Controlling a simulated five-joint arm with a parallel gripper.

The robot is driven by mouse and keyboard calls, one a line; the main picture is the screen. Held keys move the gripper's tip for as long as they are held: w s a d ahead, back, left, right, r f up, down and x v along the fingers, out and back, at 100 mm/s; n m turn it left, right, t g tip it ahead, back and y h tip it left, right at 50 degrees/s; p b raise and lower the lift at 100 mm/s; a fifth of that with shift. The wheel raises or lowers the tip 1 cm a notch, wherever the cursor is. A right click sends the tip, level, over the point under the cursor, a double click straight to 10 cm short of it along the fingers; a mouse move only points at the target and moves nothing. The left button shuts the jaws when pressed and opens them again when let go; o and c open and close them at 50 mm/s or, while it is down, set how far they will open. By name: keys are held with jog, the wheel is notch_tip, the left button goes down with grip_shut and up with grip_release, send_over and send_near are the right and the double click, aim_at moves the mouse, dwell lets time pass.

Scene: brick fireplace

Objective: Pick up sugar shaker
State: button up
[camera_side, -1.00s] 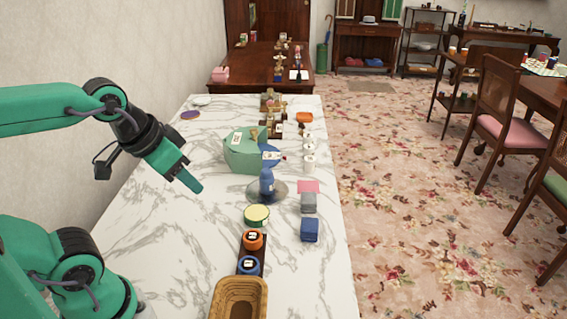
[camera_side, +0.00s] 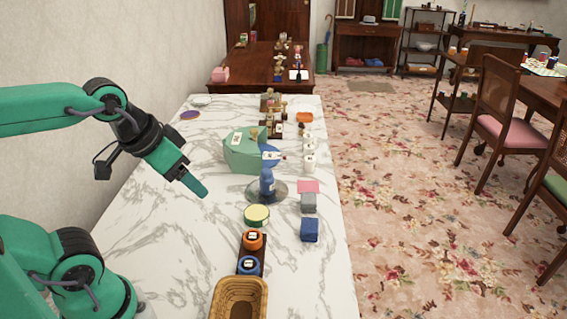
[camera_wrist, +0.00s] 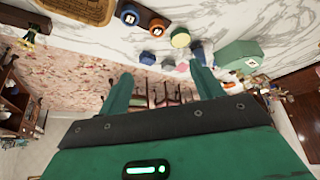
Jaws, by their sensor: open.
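I cannot tell for certain which thing is the sugar shaker. Small white shaker-like containers stand right of the green box, one nearer (camera_side: 309,162) and one farther back (camera_side: 307,144). My gripper (camera_side: 195,186) is above the left part of the marble table, left of the bottle and apart from everything. In the wrist view my gripper (camera_wrist: 163,78) has its two green fingers spread, with nothing held between them.
The green box (camera_side: 241,153) stands mid-table. A yellow-topped round tin (camera_side: 256,215), orange and blue jars (camera_side: 253,239), a wicker basket (camera_side: 216,303) and a dark blue block (camera_side: 309,230) are nearer. The marble table's left side (camera_side: 165,220) is largely bare.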

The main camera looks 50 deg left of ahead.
jog(key=shift+w, duration=0.1)
jog(key=m+g, duration=0.5)
jog(key=m, duration=0.1)
send_over(266, 171)
jog(key=f, duration=1.3)
jog(key=shift+s+d+f, duration=0.1)
jog(key=shift+s+f, duration=0.1)
jog(key=shift+f, duration=0.1)
jog(key=shift+w+a+f+g, duration=0.25)
jog(key=shift+f+g, duration=0.05)
jog(key=shift+f, duration=1.45)
